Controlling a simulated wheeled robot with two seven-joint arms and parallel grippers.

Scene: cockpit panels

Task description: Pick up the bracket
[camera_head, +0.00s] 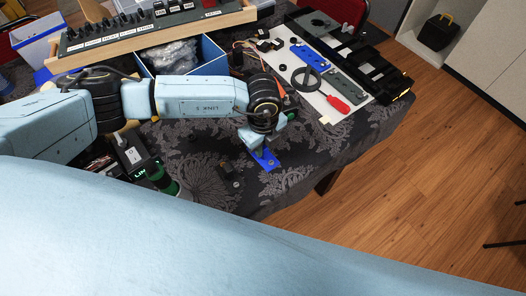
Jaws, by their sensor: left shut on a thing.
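A small blue bracket (265,160) is at the front right part of the dark patterned tablecloth, below the end of my left arm. My left gripper (263,149) points down and is shut on the bracket. The fingertips are small in the view, and the gripper hides part of the bracket. I cannot tell whether the bracket touches the cloth. My right gripper is not in view.
A white board (325,92) with blue and grey plates, a black ring and a red-handled tool lies at the back right. A blue box (212,52) with clear bags stands behind my arm. A small dark block (229,177) lies left of the bracket. The table (290,180) edge is close.

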